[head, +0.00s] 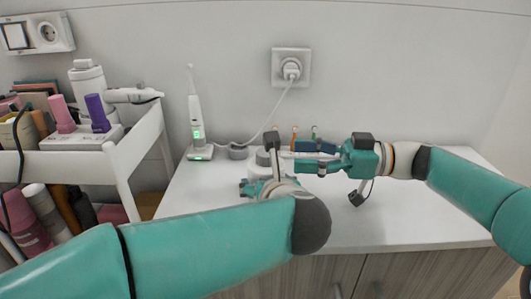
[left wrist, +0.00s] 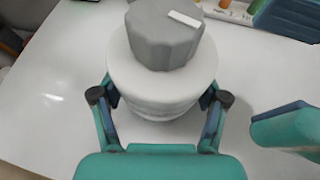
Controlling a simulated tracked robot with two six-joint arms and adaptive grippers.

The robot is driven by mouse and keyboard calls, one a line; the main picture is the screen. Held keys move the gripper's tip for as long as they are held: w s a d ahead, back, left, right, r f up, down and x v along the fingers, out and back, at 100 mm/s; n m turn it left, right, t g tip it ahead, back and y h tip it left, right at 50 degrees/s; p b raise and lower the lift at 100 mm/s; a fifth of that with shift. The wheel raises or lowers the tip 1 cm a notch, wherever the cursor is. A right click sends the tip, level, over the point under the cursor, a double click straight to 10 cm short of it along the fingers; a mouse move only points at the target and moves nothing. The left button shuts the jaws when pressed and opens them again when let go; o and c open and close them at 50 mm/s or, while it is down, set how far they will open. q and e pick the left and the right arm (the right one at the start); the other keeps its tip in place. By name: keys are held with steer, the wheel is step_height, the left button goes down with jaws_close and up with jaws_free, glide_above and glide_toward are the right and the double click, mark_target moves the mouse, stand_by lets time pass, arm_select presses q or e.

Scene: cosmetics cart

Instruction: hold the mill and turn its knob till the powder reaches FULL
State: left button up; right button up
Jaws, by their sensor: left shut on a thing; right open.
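The mill is a white round body with a grey faceted knob on top. In the left wrist view the mill's white body (left wrist: 160,88) stands upright between the fingers of my left gripper (left wrist: 160,98), which is shut on it. The knob (left wrist: 163,35) carries a white bar mark pointing to the right. In the head view the knob (head: 271,140) shows above my left arm, which hides much of the mill. My right gripper (head: 302,156) is open beside the mill, on its right. Its two fingers also show at the right of the left wrist view, apart from the knob. I cannot see the powder level.
A white table (head: 390,212) is clear at the right. An electric toothbrush (head: 195,115) on a charger stands left of the mill, its cord running to a wall socket (head: 291,67). A white cart (head: 72,164) with bottles stands at the left. Small coloured items (head: 295,136) are behind my right gripper.

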mark_target(266, 157)
steer(key=a, duration=0.7)
steer(key=shift+w+a, duration=0.25)
steer(key=shift+w, duration=0.05)
steer(key=shift+c, duration=0.3)
steer(key=c, duration=1.1)
steer(key=shift+w+n+g, duration=0.1)
steer(key=shift+n+g, duration=0.8)
steer(key=shift+g, duration=0.4)
steer(key=shift+r+n+g+h, duration=0.1)
steer(key=shift+n+g+h, duration=0.2)
steer(key=shift+n+g, duration=1.35)
steer(key=shift+m+g, duration=0.25)
steer(key=shift+g, duration=0.3)
steer(key=o, duration=1.2)
steer(key=shift+c, duration=0.2)
